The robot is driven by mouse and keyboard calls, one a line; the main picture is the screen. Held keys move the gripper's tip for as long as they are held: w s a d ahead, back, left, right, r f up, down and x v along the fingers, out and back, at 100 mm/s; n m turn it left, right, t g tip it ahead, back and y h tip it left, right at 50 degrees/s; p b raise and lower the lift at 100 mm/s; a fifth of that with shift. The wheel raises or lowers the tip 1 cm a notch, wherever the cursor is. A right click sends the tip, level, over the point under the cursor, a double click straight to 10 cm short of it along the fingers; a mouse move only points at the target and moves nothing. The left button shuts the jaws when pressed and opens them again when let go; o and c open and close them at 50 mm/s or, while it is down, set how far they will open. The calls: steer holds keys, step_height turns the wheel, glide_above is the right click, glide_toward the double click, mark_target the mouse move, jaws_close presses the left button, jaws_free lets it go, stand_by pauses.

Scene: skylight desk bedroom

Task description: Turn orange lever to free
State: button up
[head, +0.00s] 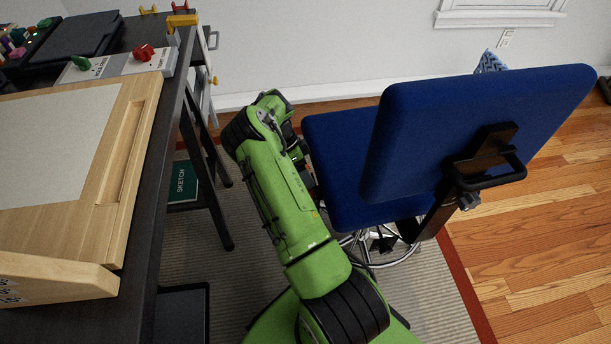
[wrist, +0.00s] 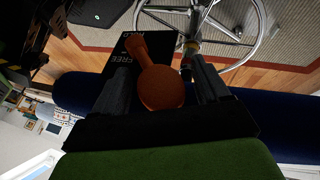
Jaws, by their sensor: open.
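The orange lever (wrist: 160,87) shows in the wrist view, its large round end low and its narrower end toward the upper left. It sits in front of a dark plate (wrist: 115,75) with white lettering; one word reads FREE, and another above it is hard to read. My gripper (wrist: 161,62) is open, with one dark finger on each side of the lever. I cannot tell whether either finger touches it. In the head view the lever and my gripper's fingers are hidden behind my green arm and the blue chair.
The blue swivel chair (head: 468,130) stands right of my arm, its chrome base on a striped rug (head: 190,270). A dark desk (head: 172,130) with a wooden drawing board (head: 130,165) is on the left. A green sketch book (head: 182,182) lies below. Open wood floor (head: 540,240) is at right.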

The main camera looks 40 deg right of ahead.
steer(key=shift+s+f, duration=0.1)
steer(key=shift+f, duration=0.05)
jaws_close()
stand_by(0.4)
steer(key=shift+s, duration=0.1)
